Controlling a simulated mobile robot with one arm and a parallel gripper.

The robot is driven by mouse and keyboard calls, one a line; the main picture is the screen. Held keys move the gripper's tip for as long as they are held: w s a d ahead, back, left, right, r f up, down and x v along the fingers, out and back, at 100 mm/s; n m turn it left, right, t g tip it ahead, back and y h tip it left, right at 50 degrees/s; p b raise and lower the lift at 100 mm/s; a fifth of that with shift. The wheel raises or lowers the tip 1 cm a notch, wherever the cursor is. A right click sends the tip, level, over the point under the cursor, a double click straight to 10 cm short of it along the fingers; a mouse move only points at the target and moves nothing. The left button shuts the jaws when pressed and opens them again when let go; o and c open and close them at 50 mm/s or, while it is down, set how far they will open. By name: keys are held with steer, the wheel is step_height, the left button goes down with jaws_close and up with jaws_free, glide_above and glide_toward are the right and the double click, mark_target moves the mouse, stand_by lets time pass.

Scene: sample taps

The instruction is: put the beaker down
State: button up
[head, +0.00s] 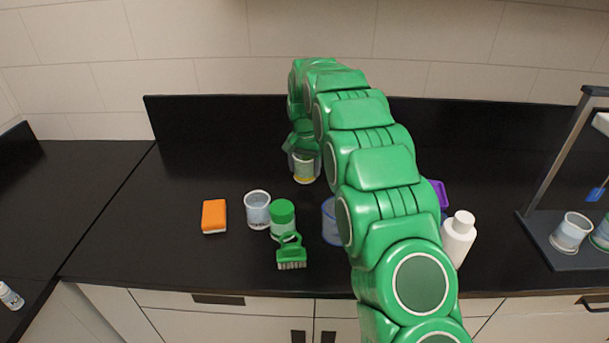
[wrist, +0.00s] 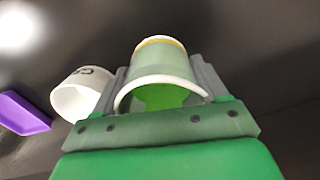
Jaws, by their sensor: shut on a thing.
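My gripper (head: 303,150) is at the far side of the dark counter, in front of the black backsplash. It is shut on a clear beaker (head: 305,171) with a greenish tint and a yellow band near its base. In the wrist view the beaker (wrist: 160,60) sits between the two grey fingers of my gripper (wrist: 162,75), with its white rim toward the camera. The beaker looks about upright in the head view. I cannot tell whether its base touches the counter (head: 180,150). My arm hides part of the counter to its right.
Nearer the front are an orange sponge (head: 214,216), a clear beaker (head: 257,210), a green-lidded jar (head: 283,218), a green brush (head: 290,252) and a half-hidden blue-rimmed beaker (head: 330,222). A white bottle (head: 458,240) and purple object (head: 438,190) are right.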

mark_target(305, 174)
steer(key=shift+w+f, duration=0.3)
steer(key=shift+f, duration=1.6)
steer(key=shift+f, duration=0.1)
steer(key=o, duration=1)
steer(key=shift+o, duration=0.2)
step_height(305, 174, up, 12)
steer(key=shift+r, duration=0.2)
